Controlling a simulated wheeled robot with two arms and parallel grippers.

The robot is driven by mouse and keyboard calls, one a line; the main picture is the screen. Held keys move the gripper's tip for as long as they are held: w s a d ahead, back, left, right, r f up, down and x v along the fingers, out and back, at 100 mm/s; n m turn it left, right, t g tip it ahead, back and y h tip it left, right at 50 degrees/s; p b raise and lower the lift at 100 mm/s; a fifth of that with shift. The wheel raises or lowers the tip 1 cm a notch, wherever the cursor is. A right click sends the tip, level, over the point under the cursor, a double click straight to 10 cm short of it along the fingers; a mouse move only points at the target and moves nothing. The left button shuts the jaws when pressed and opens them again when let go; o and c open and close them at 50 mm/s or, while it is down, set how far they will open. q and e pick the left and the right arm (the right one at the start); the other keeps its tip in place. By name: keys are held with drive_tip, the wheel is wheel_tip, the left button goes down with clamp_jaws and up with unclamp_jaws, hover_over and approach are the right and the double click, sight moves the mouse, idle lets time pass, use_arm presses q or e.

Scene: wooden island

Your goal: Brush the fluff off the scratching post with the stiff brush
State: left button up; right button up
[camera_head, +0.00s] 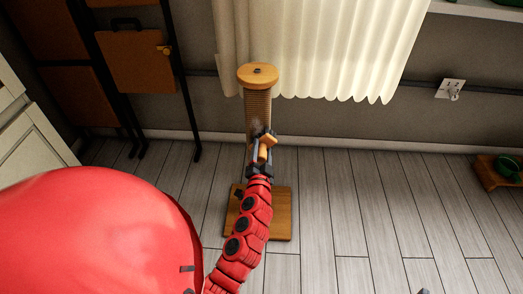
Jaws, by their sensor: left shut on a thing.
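The scratching post (257,104) stands upright on a square wooden base (281,214), with a round wooden top (258,74) and a ribbed tan column. My left gripper (264,150) is in front of the column's lower part, shut on the stiff brush (268,138), of which a small wooden part shows. Whether the brush touches the post is hard to tell. My gripper and arm hide the lower column and part of the base. I cannot make out any fluff at this size.
A cream curtain (320,45) hangs behind the post. A dark rack with brown panels (138,62) stands at the back left. A low wooden stand (492,175) with a green item (508,168) is at the far right. The plank floor (385,205) right of the post is clear.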

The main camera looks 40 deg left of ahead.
use_arm(q)
drive_tip(key=shift+r+p, duration=0.7)
drive_tip(key=shift+r, duration=0.2)
drive_tip(key=shift+f, duration=0.15)
drive_tip(key=s+a, duration=0.2)
drive_tip(key=a, duration=0.1)
drive_tip(key=shift+a+p, duration=0.2)
drive_tip(key=shift+p, duration=0.2)
drive_tip(key=shift+r+p, duration=0.6)
drive_tip(key=shift+r, duration=0.3)
